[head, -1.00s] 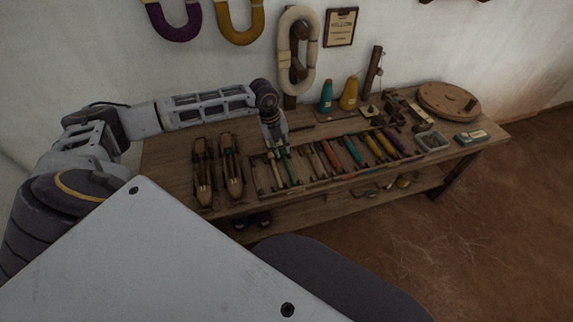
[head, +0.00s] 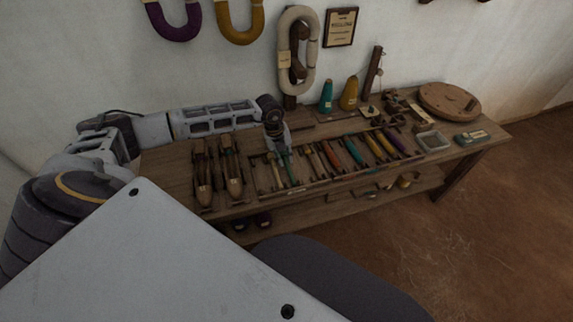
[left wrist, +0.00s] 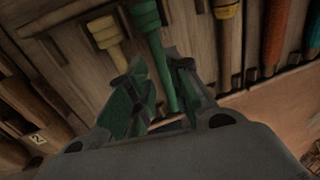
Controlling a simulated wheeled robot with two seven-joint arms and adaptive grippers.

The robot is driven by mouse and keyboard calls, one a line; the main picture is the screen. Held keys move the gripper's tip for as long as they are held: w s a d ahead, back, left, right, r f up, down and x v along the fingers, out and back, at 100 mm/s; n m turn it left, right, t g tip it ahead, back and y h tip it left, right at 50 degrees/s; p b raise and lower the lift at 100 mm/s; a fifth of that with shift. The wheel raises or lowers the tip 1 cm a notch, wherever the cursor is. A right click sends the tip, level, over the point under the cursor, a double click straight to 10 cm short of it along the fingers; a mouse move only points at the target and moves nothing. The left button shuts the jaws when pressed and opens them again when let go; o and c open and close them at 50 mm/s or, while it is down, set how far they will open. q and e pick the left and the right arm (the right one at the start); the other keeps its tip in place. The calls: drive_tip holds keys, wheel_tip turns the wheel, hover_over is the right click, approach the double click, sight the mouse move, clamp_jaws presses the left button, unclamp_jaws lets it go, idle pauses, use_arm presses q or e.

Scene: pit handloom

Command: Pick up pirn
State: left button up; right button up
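Several pirns lie side by side in a wooden tray (head: 318,182) on the bench. A green pirn (left wrist: 147,22) shows in the left wrist view, its thin end running down between my left gripper's fingers. A cream pirn (left wrist: 107,37) lies left of it, and a yellow one (left wrist: 228,28) and an orange one (left wrist: 275,32) lie to its right. My left gripper (head: 284,155) is over the left part of the tray. In the left wrist view, its green-padded fingers (left wrist: 160,95) are apart, with gaps beside the green pirn's end. My right gripper is out of view.
Two wooden shuttles (head: 232,172) lie left of the tray. Teal (head: 326,97) and yellow (head: 349,94) cones and a wooden post (head: 372,70) stand behind it. A round wooden disc (head: 448,100) lies at the right end. A lower shelf (head: 335,207) runs underneath.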

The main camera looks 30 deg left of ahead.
sight(287, 165)
use_arm(q)
drive_tip(key=f, duration=0.3)
drive_tip(key=shift+w+d, duration=0.15)
drive_tip(key=shift+d, duration=0.2)
drive_tip(key=shift+w+f, duration=0.1)
drive_tip(key=shift+f, duration=0.55)
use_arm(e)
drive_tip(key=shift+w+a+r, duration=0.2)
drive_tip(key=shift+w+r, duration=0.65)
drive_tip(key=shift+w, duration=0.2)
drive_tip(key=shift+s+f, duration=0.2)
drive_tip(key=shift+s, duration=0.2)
use_arm(q)
clamp_jaws()
